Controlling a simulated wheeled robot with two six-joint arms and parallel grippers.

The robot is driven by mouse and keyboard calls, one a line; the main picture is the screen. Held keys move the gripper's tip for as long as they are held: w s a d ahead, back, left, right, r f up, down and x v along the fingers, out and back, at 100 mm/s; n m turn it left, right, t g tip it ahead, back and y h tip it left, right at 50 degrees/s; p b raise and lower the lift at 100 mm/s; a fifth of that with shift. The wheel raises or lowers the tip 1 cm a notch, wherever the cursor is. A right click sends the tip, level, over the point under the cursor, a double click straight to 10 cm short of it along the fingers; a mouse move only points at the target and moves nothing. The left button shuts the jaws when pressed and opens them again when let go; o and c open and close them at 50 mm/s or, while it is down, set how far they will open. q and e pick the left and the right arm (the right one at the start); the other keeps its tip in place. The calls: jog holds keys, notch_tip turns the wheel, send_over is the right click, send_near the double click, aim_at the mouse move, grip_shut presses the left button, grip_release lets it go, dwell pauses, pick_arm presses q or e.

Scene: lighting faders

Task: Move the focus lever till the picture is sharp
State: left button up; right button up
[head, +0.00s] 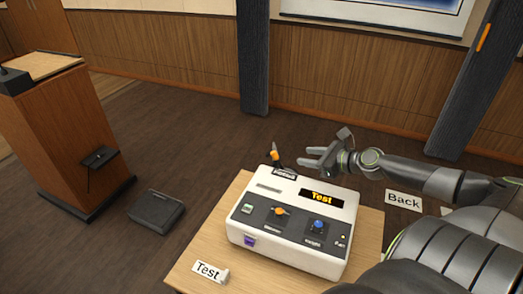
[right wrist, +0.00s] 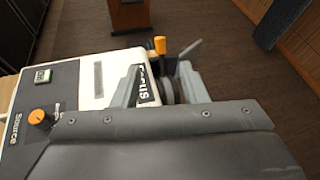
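The focus lever, dark with an orange tip (head: 274,154), stands at the back edge of the white console (head: 345,215), behind a small "Focus" label. My right gripper (head: 303,155) is just right of the lever, its fingers apart and pointing left toward it. In the right wrist view the lever's orange tip (right wrist: 160,45) shows just beyond the gap between the open fingers (right wrist: 160,82). I see no contact. Only the lower edge of the projected picture (head: 385,12) shows at the top, so its sharpness cannot be told. My left gripper is out of view.
A lectern (head: 60,140) and dark case (head: 156,211) stand left.

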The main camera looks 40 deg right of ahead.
aim_at(278, 160)
jog(key=x, duration=1.7)
jog(key=shift+p, duration=0.45)
jog(key=shift+f, duration=0.1)
grip_shut()
